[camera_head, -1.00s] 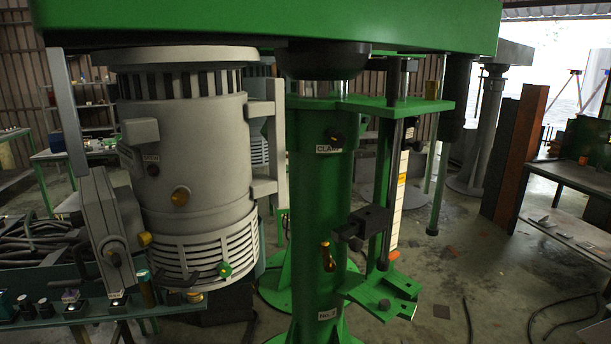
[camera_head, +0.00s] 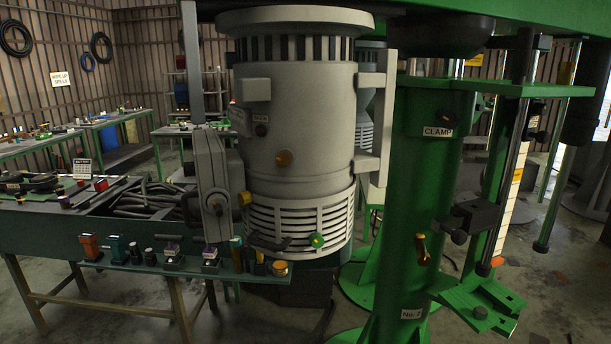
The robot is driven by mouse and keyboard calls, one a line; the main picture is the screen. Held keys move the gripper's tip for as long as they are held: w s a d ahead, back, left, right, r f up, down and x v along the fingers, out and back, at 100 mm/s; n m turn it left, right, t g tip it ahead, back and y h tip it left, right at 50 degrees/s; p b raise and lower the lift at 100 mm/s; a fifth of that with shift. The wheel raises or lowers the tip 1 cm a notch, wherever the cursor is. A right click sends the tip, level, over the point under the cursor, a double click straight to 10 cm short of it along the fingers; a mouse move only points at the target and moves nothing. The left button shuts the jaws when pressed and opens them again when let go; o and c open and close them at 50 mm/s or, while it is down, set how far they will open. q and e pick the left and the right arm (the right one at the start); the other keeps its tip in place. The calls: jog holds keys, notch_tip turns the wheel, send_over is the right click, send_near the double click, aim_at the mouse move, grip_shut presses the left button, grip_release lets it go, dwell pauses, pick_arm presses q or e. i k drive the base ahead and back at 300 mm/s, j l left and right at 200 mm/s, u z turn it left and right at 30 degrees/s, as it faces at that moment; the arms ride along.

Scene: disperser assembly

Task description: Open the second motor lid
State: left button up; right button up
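A large grey motor (camera_head: 297,130) hangs upright beside a green column (camera_head: 426,170) marked CLAMP and No. 2. A grey housing with rounded edges (camera_head: 213,175) stands at the motor's left, with a dark round fitting and a yellow knob. I cannot tell which part is the second motor lid; no cover looks open. Neither gripper shows.
A green bench (camera_head: 40,230) with tools and dark hoses stands at the left, its small parts on a shelf (camera_head: 130,265) reaching below the motor. A dark clamp block (camera_head: 472,215) juts from the right of the column. Bare floor shows below the bench.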

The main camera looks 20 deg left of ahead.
aim_at(201, 151)
jog(key=i+j+u, duration=0.3)
jog(key=j+u, duration=0.15)
jog(key=i+j+u, duration=0.45)
jog(key=k+l, duration=0.05)
jog(key=l, duration=0.05)
